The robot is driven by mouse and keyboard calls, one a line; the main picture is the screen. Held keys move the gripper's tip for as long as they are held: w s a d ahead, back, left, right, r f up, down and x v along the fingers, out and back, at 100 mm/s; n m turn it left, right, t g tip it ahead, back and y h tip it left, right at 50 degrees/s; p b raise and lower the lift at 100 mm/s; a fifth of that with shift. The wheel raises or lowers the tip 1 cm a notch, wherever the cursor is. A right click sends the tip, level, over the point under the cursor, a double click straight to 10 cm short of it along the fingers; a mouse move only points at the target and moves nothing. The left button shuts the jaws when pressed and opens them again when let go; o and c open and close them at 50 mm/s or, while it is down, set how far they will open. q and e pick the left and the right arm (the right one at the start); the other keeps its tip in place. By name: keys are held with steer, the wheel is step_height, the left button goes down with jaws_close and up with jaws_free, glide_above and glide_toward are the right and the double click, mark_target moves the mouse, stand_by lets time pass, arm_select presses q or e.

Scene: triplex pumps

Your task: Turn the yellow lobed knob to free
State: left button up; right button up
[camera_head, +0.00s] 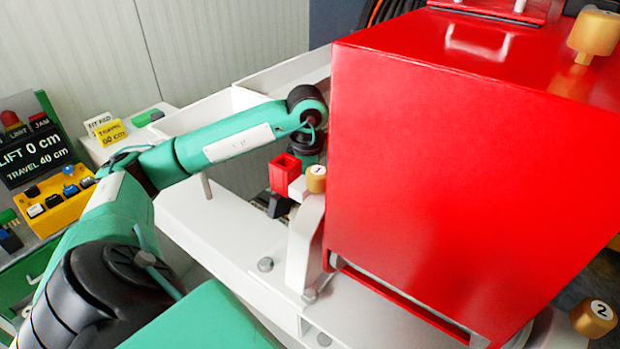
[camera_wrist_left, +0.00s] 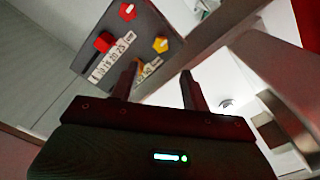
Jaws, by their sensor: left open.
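The yellow lobed knob (camera_wrist_left: 160,45) shows in the left wrist view, on a dark grey panel (camera_wrist_left: 150,22). It has a light pointer mark, and a label below it is partly hidden by a finger. My left gripper (camera_wrist_left: 160,70) is open and empty, with its two fingers apart. The knob appears between and beyond the fingertips, and I see no contact. In the head view my left arm reaches to the left side of the big red housing. The gripper is mostly hidden there behind a red block and a white bracket. The panel is hidden in that view.
A red lobed knob (camera_wrist_left: 127,12) and a red slider (camera_wrist_left: 103,42) over a centimetre scale sit on the same panel. The red housing (camera_head: 450,170) fills the right of the head view. A white bracket (camera_head: 304,240) stands beside it. A yellow button box (camera_head: 58,203) is at left.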

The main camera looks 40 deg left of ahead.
arm_select(q)
step_height(320, 180, down, 8)
steer(key=shift+d+p, duration=0.1)
steer(key=shift+p, duration=0.8)
steer(key=shift+w+f, duration=0.1)
steer(key=shift+f, duration=0.5)
steer(key=shift+c, duration=1.1)
steer(key=c, duration=0.8)
arm_select(e)
steer(key=shift+w+d+r, duration=0.1)
steer(key=shift+w+r, duration=0.05)
steer(key=shift+r, duration=0.4)
steer(key=shift+w+d+r, duration=0.1)
steer(key=shift+w+r, duration=0.05)
steer(key=shift+r, duration=0.35)
